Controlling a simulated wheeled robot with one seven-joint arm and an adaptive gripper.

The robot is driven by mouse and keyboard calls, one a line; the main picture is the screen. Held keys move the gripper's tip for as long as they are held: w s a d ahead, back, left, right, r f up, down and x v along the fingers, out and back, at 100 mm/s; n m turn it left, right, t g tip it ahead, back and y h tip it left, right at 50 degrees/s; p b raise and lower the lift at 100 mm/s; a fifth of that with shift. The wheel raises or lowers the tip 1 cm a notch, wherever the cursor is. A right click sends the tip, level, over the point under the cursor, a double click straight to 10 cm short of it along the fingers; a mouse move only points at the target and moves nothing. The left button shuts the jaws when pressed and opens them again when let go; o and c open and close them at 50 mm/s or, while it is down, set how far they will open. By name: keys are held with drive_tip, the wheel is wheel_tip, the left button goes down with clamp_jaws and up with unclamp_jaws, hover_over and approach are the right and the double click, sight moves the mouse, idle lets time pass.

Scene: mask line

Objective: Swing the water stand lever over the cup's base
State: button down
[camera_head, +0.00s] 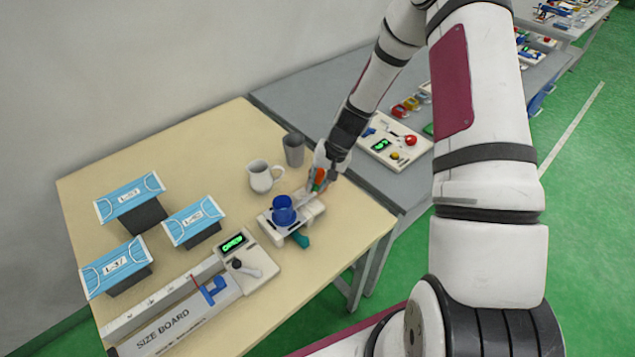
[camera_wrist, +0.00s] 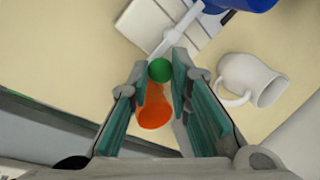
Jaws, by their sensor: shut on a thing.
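The cup also shows at the top of the wrist view (camera_wrist: 240,4). The lever (camera_wrist: 172,38) is a white bar with a green round knob (camera_wrist: 160,70) at its end; it reaches from the stand to my gripper. My gripper (camera_head: 318,182) is at the stand's right end, and in the wrist view its teal-padded fingers (camera_wrist: 163,78) are closed around the green knob. An orange piece (camera_wrist: 154,108) lies between the fingers below the knob.
A white mug (camera_head: 261,177) and a grey cup (camera_head: 294,150) stand behind the stand. A size board (camera_head: 176,318) and several masks on dark blocks (camera_head: 130,197) are to the left. A grey table (camera_head: 300,92) with a control panel (camera_head: 394,140) adjoins on the right.

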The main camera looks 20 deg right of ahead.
drive_tip(key=c, duration=1.5)
unclamp_jaws()
drive_tip(key=shift+o, duration=0.2)
drive_tip(key=v, duration=1.2)
drive_tip(key=s+a+r+n+t+h+b, duration=0.1)
drive_tip(key=s+a+r+n, duration=0.15)
drive_tip(key=r, duration=0.55)
drive_tip(key=s+a+r+n+h+b, duration=0.1)
drive_tip(key=s+a+r, duration=0.25)
drive_tip(key=r, duration=0.45)
drive_tip(key=s+a+r+n+t+b, duration=0.1)
drive_tip(key=s+r, duration=0.3)
drive_tip(key=s, duration=0.3)
drive_tip(key=s+a+r+n+t+h, duration=0.1)
drive_tip(key=s+r, duration=0.3)
drive_tip(key=s, duration=0.4)
drive_tip(key=shift+a+t+b, duration=0.2)
drive_tip(key=shift+t+b, duration=0.15)
drive_tip(key=shift+t, duration=0.05)
